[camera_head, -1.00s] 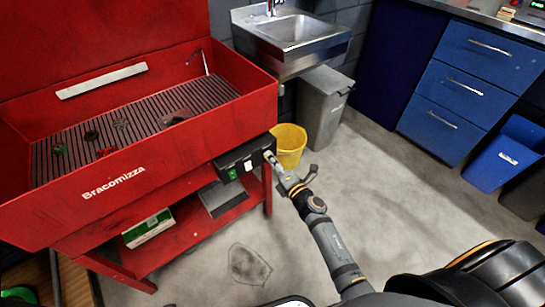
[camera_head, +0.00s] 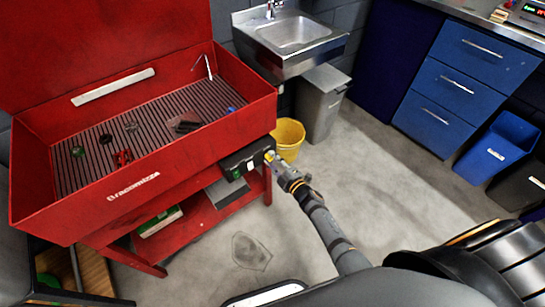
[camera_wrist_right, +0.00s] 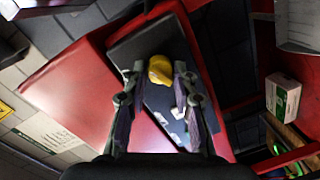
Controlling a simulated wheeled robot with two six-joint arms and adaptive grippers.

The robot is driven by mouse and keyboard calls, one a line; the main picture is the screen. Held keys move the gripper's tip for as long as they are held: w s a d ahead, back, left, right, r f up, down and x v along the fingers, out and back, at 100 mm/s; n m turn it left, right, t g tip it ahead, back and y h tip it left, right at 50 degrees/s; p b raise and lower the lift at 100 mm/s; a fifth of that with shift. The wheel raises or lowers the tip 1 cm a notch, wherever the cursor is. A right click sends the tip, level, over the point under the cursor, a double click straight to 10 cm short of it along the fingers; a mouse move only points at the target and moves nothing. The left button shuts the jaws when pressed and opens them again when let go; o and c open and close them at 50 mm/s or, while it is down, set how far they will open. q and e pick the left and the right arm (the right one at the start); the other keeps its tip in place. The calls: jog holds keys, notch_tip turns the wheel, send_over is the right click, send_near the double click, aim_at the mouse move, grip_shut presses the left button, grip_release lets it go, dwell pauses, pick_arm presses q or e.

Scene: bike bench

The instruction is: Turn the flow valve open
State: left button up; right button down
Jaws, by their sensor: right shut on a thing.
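The flow valve is a yellow knob (camera_head: 269,156) on the end of a dark control box (camera_head: 244,158) at the right front corner of the red parts washer (camera_head: 190,140). My right gripper (camera_head: 273,161) reaches it from the lower right and is shut on it. In the right wrist view, the yellow knob (camera_wrist_right: 160,69) sits between the two fingertips of my right gripper (camera_wrist_right: 160,78), in front of the dark box (camera_wrist_right: 150,45). The knob's exact turn angle is hard to tell. My left gripper is not in view.
A yellow bucket (camera_head: 288,137) and a grey bin (camera_head: 322,103) stand just behind the valve, below the steel sink (camera_head: 292,32). Small parts lie on the washer's grate (camera_head: 150,115). Blue drawers (camera_head: 455,85) stand at the right. The grey floor (camera_head: 390,170) between is open.

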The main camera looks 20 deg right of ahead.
jog(key=shift+m, duration=0.3)
jog(key=shift+p, duration=0.3)
jog(key=c, duration=1.1)
grip_release()
jog(key=shift+o, duration=0.2)
jog(key=shift+s+d, duration=0.2)
jog(key=shift+s, duration=0.25)
jog(key=v, duration=1.1)
